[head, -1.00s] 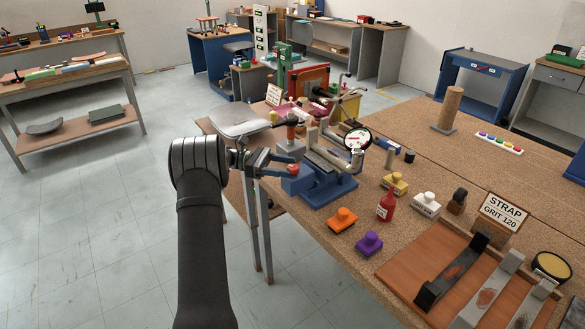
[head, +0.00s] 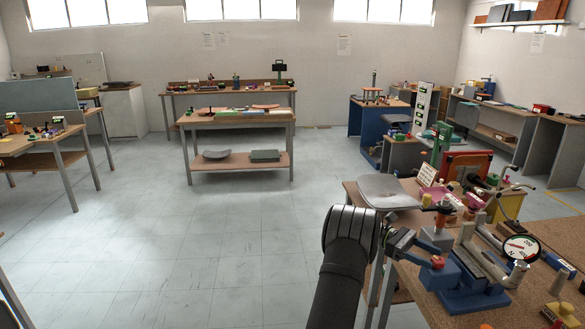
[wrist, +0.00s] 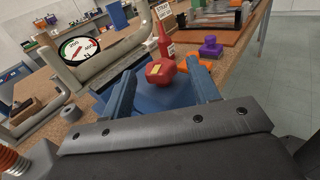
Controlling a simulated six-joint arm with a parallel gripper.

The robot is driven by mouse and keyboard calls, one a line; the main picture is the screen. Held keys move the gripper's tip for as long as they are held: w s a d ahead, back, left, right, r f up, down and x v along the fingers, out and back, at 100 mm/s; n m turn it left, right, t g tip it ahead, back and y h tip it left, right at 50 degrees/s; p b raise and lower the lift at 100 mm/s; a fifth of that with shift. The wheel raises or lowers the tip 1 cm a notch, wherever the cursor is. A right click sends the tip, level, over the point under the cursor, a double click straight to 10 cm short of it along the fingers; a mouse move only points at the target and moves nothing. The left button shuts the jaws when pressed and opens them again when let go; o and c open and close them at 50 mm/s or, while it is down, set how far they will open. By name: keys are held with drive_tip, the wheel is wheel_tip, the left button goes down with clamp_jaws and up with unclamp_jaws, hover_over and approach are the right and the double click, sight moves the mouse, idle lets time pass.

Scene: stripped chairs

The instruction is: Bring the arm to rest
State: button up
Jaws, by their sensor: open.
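My gripper (head: 428,254) is at the lower right of the head view, beside the blue-based fixture (head: 474,300) at the bench edge. In the wrist view my gripper (wrist: 164,85) shows two blue fingers spread apart. A red knob (wrist: 160,71) on the fixture shows between the fingertips; I cannot tell whether either finger touches it. The red knob also shows in the head view (head: 437,262), right by the fingers. My dark arm (head: 343,275) rises from the bottom edge, bent at the elbow.
A round dial gauge (head: 521,248) stands on the fixture. A grey seat shell (head: 386,191) lies just behind my arm. In the wrist view a red bottle (wrist: 165,45) and a purple block (wrist: 210,46) stand beyond the fingers. Open floor (head: 220,260) lies left of my arm.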

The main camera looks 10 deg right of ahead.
sight(440, 260)
drive_tip(key=x, duration=0.3)
drive_tip(key=shift+s+d, duration=0.15)
drive_tip(key=shift+s, duration=0.05)
drive_tip(key=shift+s+d, duration=0.1)
drive_tip(key=shift+s, duration=0.05)
drive_tip(key=shift+n+t+h, duration=0.5)
drive_tip(key=shift+h, duration=0.1)
drive_tip(key=shift+m+g+y, duration=0.3)
drive_tip(key=shift+y, duration=0.1)
